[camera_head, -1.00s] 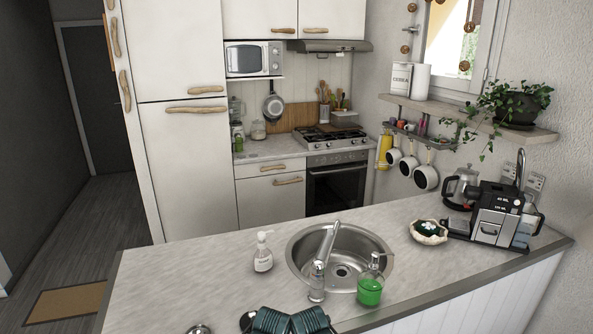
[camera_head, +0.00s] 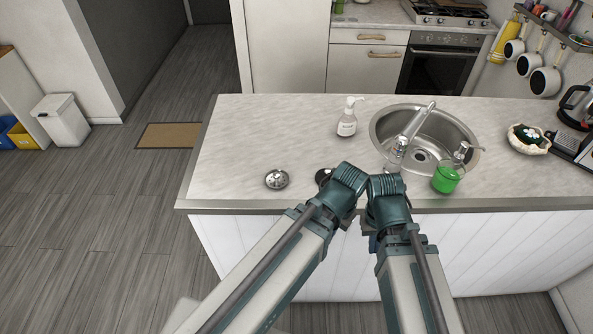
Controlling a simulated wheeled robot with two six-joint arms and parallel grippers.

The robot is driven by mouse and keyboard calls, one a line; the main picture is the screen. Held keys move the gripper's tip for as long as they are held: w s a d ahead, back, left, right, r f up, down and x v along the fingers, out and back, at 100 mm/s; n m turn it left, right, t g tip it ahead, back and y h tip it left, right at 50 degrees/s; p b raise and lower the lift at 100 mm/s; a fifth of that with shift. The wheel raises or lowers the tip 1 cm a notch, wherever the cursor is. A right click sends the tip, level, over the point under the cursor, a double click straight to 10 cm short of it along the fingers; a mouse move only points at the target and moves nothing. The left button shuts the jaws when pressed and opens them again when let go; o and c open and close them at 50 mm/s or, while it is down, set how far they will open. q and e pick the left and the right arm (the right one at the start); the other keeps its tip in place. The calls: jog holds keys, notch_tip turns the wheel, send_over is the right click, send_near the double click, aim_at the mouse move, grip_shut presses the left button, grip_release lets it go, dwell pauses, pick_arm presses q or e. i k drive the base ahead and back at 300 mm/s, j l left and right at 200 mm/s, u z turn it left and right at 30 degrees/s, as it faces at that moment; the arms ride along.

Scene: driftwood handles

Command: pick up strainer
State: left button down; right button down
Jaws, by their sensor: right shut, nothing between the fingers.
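The strainer (camera_head: 277,179) looks like a small round metal sink strainer. It lies on the near left part of the light countertop, in full view. My right gripper (camera_head: 388,200) is shut and empty, by the counter's near edge in front of the sink, to the right of the strainer and apart from it. My right arm's teal joints mostly hide its fingers. My left arm reaches up beside it, its teal end between the strainer and my right gripper. The left gripper's fingers do not show.
A small dark round thing (camera_head: 323,176), partly hidden by my left arm, shows right of the strainer. A white soap bottle (camera_head: 347,122), the round sink (camera_head: 376,128) and a green soap dispenser (camera_head: 446,179) stand farther right. The countertop (camera_head: 240,135) around the strainer is clear.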

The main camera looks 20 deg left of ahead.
aim_at(275, 179)
jog(key=j+z, duration=0.1)
jog(key=z, duration=0.15)
jog(key=j+z, duration=0.1)
jog(key=z, duration=0.15)
jog(key=k+j+z, duration=0.2)
jog(key=j, duration=0.15)
jog(key=j+z, duration=0.15)
jog(key=j, duration=0.2)
jog(key=k+j+z, duration=0.2)
jog(key=k+j, duration=0.25)
jog(key=j, duration=0.25)
jog(key=k+j+z, duration=0.1)
jog(key=k+j, duration=0.2)
jog(key=j, duration=0.2)
jog(key=k+j, duration=0.3)
jog(key=j, duration=0.2)
jog(key=k+j, duration=0.25)
jog(key=j, duration=0.2)
jog(key=i, duration=0.45)
jog(key=z, duration=0.05)
